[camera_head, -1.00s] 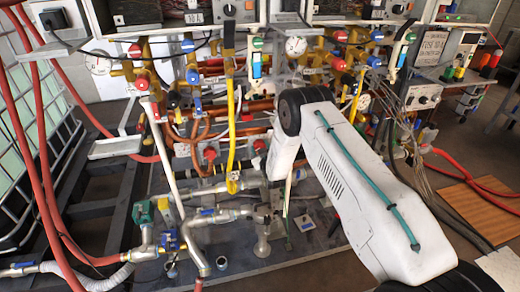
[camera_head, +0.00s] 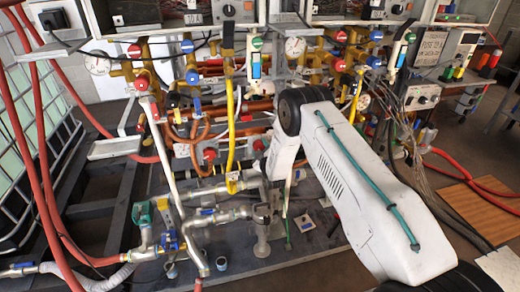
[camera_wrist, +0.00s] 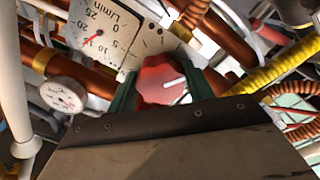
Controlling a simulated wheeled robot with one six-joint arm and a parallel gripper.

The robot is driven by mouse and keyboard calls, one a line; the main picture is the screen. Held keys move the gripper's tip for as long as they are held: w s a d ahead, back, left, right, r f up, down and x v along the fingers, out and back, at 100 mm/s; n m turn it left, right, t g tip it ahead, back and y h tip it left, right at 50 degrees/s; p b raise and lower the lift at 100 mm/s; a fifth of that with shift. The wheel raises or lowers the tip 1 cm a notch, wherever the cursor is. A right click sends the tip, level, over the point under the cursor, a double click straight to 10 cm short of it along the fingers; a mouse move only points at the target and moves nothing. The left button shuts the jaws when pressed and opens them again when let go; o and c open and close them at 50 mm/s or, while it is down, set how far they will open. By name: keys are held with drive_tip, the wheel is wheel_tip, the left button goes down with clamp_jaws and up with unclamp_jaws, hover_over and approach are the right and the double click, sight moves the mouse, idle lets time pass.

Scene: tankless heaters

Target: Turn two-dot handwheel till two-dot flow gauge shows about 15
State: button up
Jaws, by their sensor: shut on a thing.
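A red handwheel (camera_wrist: 163,84) with a white mark line sits between the two green fingers of my gripper (camera_wrist: 160,78) in the wrist view. My gripper is shut on it. Beside it, at the upper left, is a white flow gauge (camera_wrist: 112,28) marked L/min, seen turned over. Its red needle points down and left, close to the 15; the exact reading is hard to tell. Small dark dots show on the plate between gauge and handwheel. In the head view my arm hides the gripper and the held handwheel.
A smaller round gauge (camera_wrist: 64,95) is at the left of the wrist view. Copper pipes (camera_wrist: 70,66) and a yellow corrugated hose (camera_wrist: 287,62) lie close around. In the head view several other red and blue handwheels, a yellow hose (camera_head: 231,130) and thin cables (camera_head: 385,105) crowd the rig.

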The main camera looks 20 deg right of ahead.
drive_tip(key=o, duration=1)
drive_tip(key=shift+c, duration=0.2)
drive_tip(key=s, duration=0.8)
